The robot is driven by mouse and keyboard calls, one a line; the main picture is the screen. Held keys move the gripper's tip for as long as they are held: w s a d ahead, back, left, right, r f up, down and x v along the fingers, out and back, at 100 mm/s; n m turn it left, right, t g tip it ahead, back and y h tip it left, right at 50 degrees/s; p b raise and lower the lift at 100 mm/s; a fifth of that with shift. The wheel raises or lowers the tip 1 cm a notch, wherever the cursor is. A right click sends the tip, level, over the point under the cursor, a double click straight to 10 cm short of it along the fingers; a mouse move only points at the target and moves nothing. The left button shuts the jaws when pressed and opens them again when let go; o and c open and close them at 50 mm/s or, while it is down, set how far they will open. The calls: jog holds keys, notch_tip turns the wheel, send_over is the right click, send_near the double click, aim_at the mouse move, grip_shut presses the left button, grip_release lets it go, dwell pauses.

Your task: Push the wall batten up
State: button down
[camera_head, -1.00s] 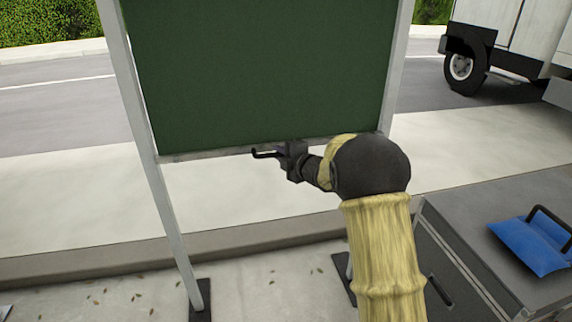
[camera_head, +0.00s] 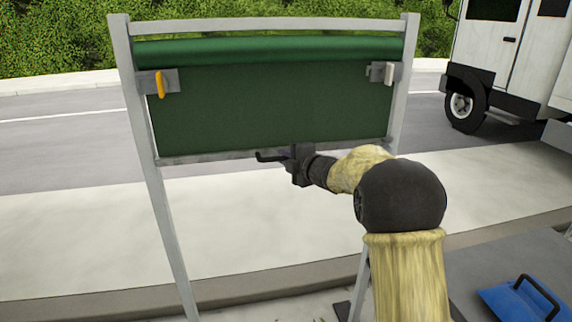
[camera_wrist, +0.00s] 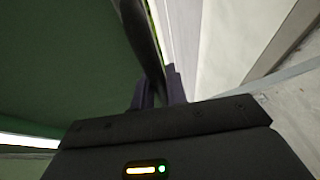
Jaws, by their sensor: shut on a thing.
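The wall batten (camera_head: 205,158) is a thin grey bar along the bottom edge of a green sheet (camera_head: 270,105), level between two grey posts. A dark handle (camera_head: 268,156) stands out from the batten near its middle. My gripper (camera_head: 297,163) is shut on this handle, coming in from the right. In the wrist view the dark handle (camera_wrist: 143,40) runs down between my gripper's fingers (camera_wrist: 158,90). The green sheet fills the left of that view. The gripped part is partly hidden by the fingers and by my wrist.
A green roll (camera_head: 270,49) lies under the frame's top bar. A bracket with an orange catch (camera_head: 161,84) is on the left post, one with a pale catch (camera_head: 389,74) on the right. A blue item (camera_head: 520,302) lies at the lower right. A truck (camera_head: 500,60) stands behind.

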notch_tip(320, 180, up, 18)
jog(key=p, duration=1.3)
jog(key=shift+r, duration=0.15)
jog(key=shift+r, duration=0.1)
jog(key=c, duration=1.5)
grip_release()
jog(key=shift+o, duration=0.5)
jog(key=shift+f, duration=0.25)
jog(key=b+v, duration=0.3)
jog(key=v, duration=1.4)
jog(key=shift+s, duration=0.2)
jog(key=shift+d+r, duration=0.1)
jog(key=shift+d, duration=0.05)
